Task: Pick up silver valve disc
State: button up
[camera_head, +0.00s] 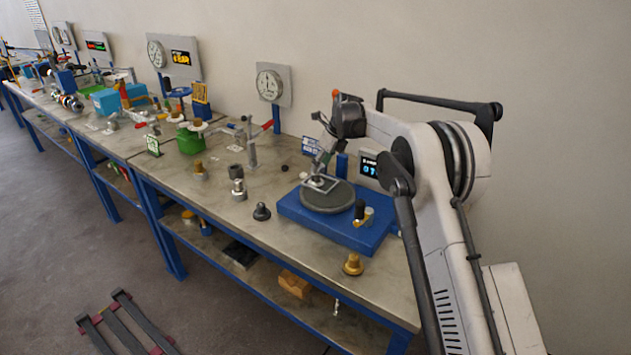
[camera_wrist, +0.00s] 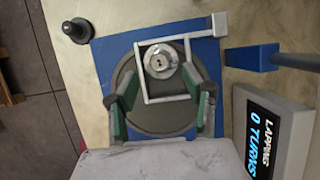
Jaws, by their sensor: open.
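The silver valve disc (camera_wrist: 160,61) is a round metal piece with a small hole or slot in its top. It sits on the grey round plate (camera_wrist: 158,118) of a blue base, inside a thin square metal frame (camera_wrist: 141,72). My gripper (camera_wrist: 158,90) is open above the plate, with its green-padded fingers apart on either side, just short of the disc in the wrist view. In the head view the disc (camera_head: 317,181) is small on the grey plate (camera_head: 328,199), with my gripper (camera_head: 318,160) over it. Contact cannot be told.
The blue base (camera_head: 350,233) has a black-handled fitting (camera_head: 361,210) at its front corner. A display (camera_wrist: 266,138) reads "LAPPING 0 TURNS". A black knob (camera_head: 262,211) and a brass piece (camera_head: 353,265) stand nearby on the bench. A blue post (camera_wrist: 252,57) rises beside the base.

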aim_at(316, 178)
jog(key=shift+p+x, duration=0.55)
jog(key=shift+x, duration=2.1)
jog(key=shift+a+r, duration=0.1)
grip_shut()
jog(key=shift+w, duration=0.1)
